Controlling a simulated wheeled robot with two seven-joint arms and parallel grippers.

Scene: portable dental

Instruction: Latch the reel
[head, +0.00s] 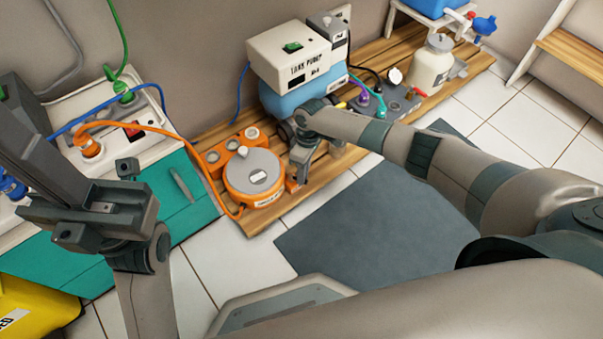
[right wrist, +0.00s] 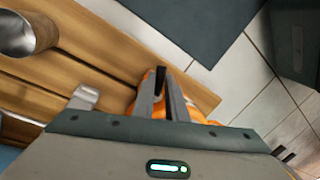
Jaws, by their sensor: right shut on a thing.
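The orange reel (head: 240,192) stands on the wooden pallet, with a round grey top and a white label. An orange cable runs from it to the white unit at left. My right gripper (head: 297,180) reaches down at the reel's right side, shut on a small orange part there, the reel's latch. In the right wrist view the fingers (right wrist: 167,98) are close together, with the orange reel (right wrist: 143,105) partly hidden behind them. The held part is mostly hidden.
The wooden pallet (head: 330,172) also carries a white pump box (head: 290,55) on a blue tank, right behind my right gripper, and gauges and hoses. A white unit (head: 95,150) stands at left. A dark floor mat (head: 375,230) lies clear in front.

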